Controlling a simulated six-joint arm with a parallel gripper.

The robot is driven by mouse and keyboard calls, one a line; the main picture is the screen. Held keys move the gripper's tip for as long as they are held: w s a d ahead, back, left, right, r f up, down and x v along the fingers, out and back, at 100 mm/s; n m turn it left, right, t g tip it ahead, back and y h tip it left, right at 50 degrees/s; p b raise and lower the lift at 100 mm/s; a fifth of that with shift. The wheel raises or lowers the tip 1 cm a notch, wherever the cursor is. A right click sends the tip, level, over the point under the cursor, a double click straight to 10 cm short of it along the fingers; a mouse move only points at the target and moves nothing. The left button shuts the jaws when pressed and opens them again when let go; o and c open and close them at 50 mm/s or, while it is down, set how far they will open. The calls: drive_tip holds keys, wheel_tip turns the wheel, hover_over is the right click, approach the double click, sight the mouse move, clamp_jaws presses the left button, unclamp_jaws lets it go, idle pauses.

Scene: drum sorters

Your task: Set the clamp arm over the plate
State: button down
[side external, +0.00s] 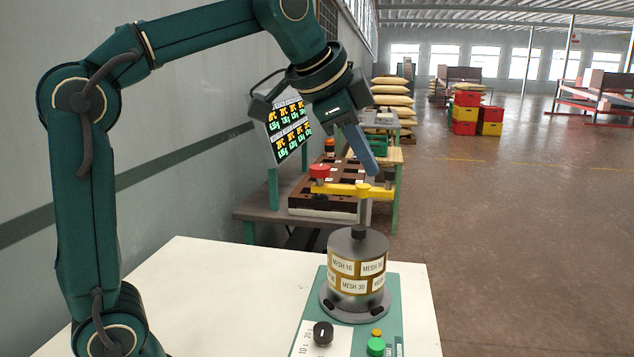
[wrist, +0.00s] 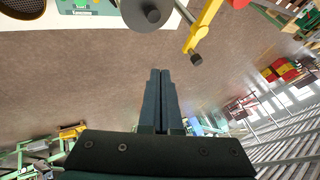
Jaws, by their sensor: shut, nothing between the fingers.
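The yellow clamp arm (side external: 350,189) sits on a thin post behind the drum stack, with a red knob (side external: 319,171) at its left end. In the wrist view the clamp arm (wrist: 208,22) lies to the right of the round grey plate (wrist: 140,15), not over it, with a dark pad at its near end. The plate (side external: 342,243) tops the drum stack (side external: 355,285) and has a black knob in its middle. My gripper (side external: 372,172) is shut and empty, near the clamp arm's right end in the side view. Its fingertips (wrist: 160,72) point at bare floor in the wrist view; contact with the arm cannot be told.
The drum stands on a green base (side external: 311,310) with a black dial (side external: 323,334) and a green button (side external: 376,346), on a white table (side external: 200,280). A bench with a lit display (side external: 290,130) is behind. The table left of the drum is clear.

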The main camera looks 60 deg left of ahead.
sight(389, 190)
drive_tip(key=x, duration=1)
drive_tip(key=shift+w+a+f, duration=0.1)
drive_tip(key=shift+w+f, duration=0.05)
drive_tip(key=shift+f, duration=0.05)
drive_tip(key=shift+w+a+r, duration=0.15)
drive_tip(key=shift+w+a, duration=0.7)
drive_tip(key=shift+a, duration=0.05)
drive_tip(key=shift+w+a, duration=0.4)
